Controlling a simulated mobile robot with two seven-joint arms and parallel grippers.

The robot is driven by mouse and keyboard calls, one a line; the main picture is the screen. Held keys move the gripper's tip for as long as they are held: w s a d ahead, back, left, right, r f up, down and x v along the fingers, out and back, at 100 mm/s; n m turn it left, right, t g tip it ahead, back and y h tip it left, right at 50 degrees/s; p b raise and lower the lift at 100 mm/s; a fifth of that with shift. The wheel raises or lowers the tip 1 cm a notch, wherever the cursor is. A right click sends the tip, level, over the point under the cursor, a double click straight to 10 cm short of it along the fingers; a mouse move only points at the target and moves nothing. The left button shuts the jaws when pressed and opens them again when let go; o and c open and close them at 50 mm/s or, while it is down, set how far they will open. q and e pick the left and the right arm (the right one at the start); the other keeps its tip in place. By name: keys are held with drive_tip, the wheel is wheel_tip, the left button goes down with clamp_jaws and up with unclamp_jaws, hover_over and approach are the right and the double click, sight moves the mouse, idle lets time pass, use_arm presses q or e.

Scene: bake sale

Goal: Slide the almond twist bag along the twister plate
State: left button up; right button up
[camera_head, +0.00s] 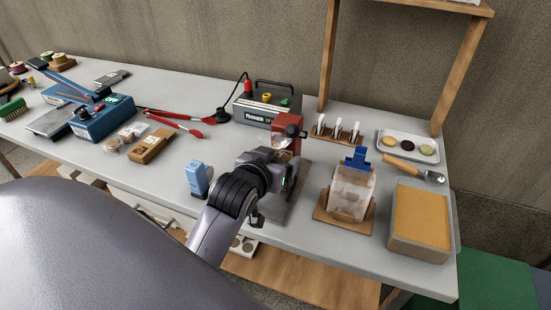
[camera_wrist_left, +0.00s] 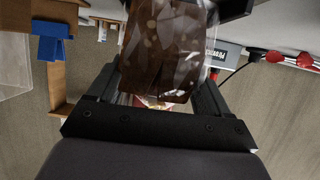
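The almond twist bag (camera_wrist_left: 165,50) is clear with dark brown contents and fills the gap between the fingers of my left gripper (camera_wrist_left: 160,75) in the left wrist view. The gripper appears shut on it, though the bag covers the fingertips. In the head view my left gripper (camera_head: 280,172) is over the grey twister plate (camera_head: 299,205), just in front of the red twister (camera_head: 287,127). Part of a clear bag (camera_head: 284,151) shows there. The hand and wrist hide much of the plate and bag. My right gripper is not in view.
A wooden stand (camera_head: 329,218) with a clear bag and blue clip (camera_head: 356,158) is to the right, beside a filled tray (camera_head: 420,223). A blue carton (camera_head: 197,178) stands left of my wrist. A dark grey machine (camera_head: 266,108) is behind.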

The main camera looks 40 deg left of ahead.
use_arm(q)
drive_tip(key=shift+r+p, duration=0.15)
drive_tip(key=shift+p, duration=0.35)
idle(0.9)
drive_tip(key=shift+s+d+p, duration=0.15)
drive_tip(key=shift+s+p, duration=0.15)
drive_tip(key=shift+s, duration=0.3)
drive_tip(key=shift+s+d+p, duration=0.15)
drive_tip(key=shift+s+p, duration=0.1)
drive_tip(key=shift+s, duration=0.35)
idle(0.4)
drive_tip(key=shift+s, duration=0.2)
drive_tip(key=shift+s+d, duration=0.15)
drive_tip(key=shift+s, duration=0.1)
